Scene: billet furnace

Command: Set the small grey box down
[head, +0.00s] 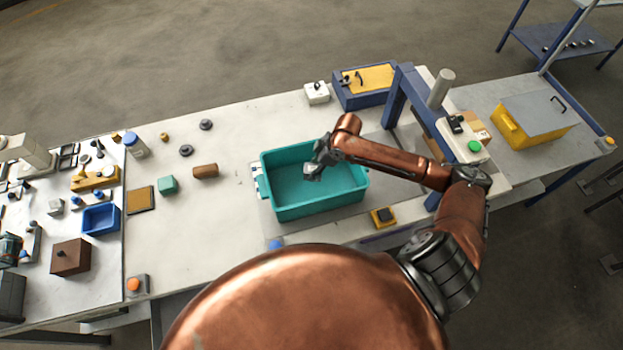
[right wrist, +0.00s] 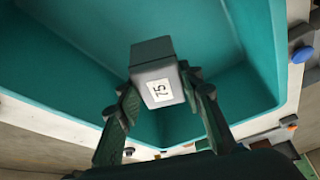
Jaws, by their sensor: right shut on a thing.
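The small grey box (right wrist: 155,75) shows in the right wrist view, with a white label reading 75 on its near face. My right gripper (right wrist: 160,95) is shut on it, one finger on each side. In the head view my right gripper (head: 318,160) is over the teal bin (head: 315,208), and the grey box (head: 312,174) hangs below it. The bin's inside looks otherwise empty. I cannot tell how far the box is above the bin's floor. My left gripper is not in the head view.
The bin stands on a long pale bench (head: 225,230). A blue frame (head: 398,95) rises to its right. A brown cylinder (head: 205,171) and a green block (head: 168,184) lie to its left. A yellow-black button box (head: 383,217) sits near its front right corner.

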